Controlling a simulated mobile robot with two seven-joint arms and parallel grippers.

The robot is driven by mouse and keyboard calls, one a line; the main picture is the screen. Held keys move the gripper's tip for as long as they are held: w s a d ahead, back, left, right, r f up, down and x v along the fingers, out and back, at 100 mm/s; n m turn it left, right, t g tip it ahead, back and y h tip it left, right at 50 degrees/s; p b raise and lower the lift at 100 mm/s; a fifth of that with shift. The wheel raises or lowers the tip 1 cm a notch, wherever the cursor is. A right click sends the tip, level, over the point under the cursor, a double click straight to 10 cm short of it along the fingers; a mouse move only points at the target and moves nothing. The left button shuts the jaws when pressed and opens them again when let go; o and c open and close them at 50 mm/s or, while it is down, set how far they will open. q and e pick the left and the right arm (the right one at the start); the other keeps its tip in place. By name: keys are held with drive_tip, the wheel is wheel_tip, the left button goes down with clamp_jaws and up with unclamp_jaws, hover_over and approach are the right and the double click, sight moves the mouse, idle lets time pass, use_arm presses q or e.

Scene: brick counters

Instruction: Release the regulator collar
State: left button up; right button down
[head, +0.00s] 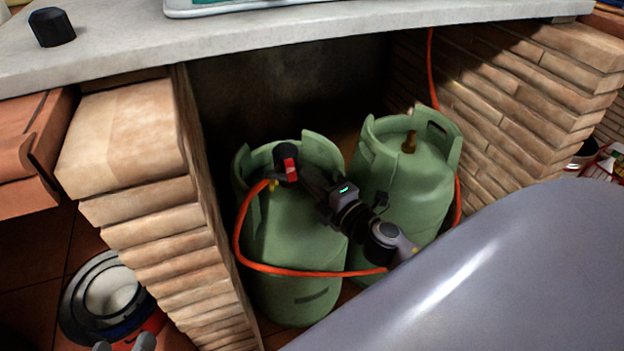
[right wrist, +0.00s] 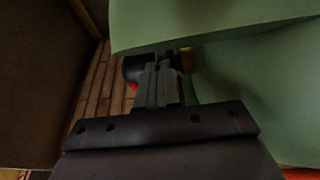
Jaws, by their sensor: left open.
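The black regulator (head: 287,155) with a red part (head: 291,170) sits on top of the left green gas cylinder (head: 275,230). An orange hose (head: 238,235) runs from it. My right gripper (head: 302,178) reaches in from the right, with its fingertips against or just beside the regulator. In the right wrist view its fingers (right wrist: 160,75) are close together, with the black regulator (right wrist: 134,68) behind their tips. Whether they grip it or only touch it is hidden. My left gripper (head: 125,345) is open at the bottom left edge, mostly cut off, far from the cylinders.
A second green cylinder (head: 405,185) with a bare brass valve (head: 409,143) stands close on the right. Brick walls (head: 165,220) flank the alcove under a stone counter (head: 300,35). The orange hose crosses below my right arm. A round container (head: 105,290) stands on the floor at left.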

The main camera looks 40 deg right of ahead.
drive_tip(key=shift+r, duration=0.25)
drive_tip(key=c, duration=1.3)
unclamp_jaws()
drive_tip(key=shift+s, duration=0.1)
drive_tip(key=shift+s+f, duration=0.1)
drive_tip(key=shift+s, duration=0.2)
drive_tip(key=s, duration=0.6)
drive_tip(key=shift+s+d, duration=0.15)
drive_tip(key=shift+d, duration=0.1)
